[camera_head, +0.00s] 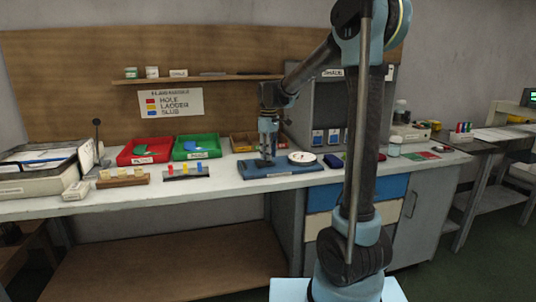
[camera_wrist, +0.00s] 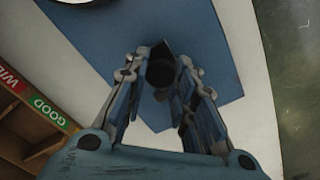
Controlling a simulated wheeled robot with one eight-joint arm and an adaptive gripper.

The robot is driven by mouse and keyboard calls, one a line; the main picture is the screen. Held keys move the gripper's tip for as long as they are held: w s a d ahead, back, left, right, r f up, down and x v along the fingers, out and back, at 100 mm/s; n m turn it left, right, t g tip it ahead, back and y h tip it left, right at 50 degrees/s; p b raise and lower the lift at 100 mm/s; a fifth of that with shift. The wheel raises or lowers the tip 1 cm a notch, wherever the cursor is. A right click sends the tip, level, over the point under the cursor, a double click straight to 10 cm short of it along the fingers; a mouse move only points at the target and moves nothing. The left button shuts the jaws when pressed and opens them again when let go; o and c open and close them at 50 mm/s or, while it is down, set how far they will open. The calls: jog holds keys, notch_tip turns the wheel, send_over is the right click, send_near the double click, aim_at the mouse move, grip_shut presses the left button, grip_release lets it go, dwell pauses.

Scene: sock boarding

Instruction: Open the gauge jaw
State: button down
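The gauge has a blue base plate (camera_head: 282,171) on the bench and a white round dial (camera_head: 302,157) at its right. My gripper (camera_head: 267,158) points down over the left part of this plate. In the wrist view the blue plate (camera_wrist: 205,40) lies below my gripper (camera_wrist: 160,84), with part of the dial (camera_wrist: 75,1) at the top left edge. A dark round-ended part (camera_wrist: 160,72) stands between my two fingers, which are spread on either side of it. The fingers look apart from it; contact cannot be made out. The jaw itself is not clearly visible.
A red bin (camera_head: 145,151) and a green bin (camera_head: 197,147) stand left of the gauge. A brown divided bin (camera_head: 241,142) is just behind my gripper. A grey cabinet (camera_head: 330,101) rises behind the dial. The bench front edge is close to the plate.

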jog(key=shift+w+d, duration=0.3)
jog(key=shift+d, duration=0.65)
jog(key=shift+w+d, duration=0.25)
jog(key=shift+d, duration=0.7)
jog(key=shift+w+d, duration=0.3)
jog(key=shift+d, duration=0.65)
jog(key=c, duration=1.3)
grip_release()
notch_tip(320, 180, up, 12)
jog(key=shift+f, duration=0.1)
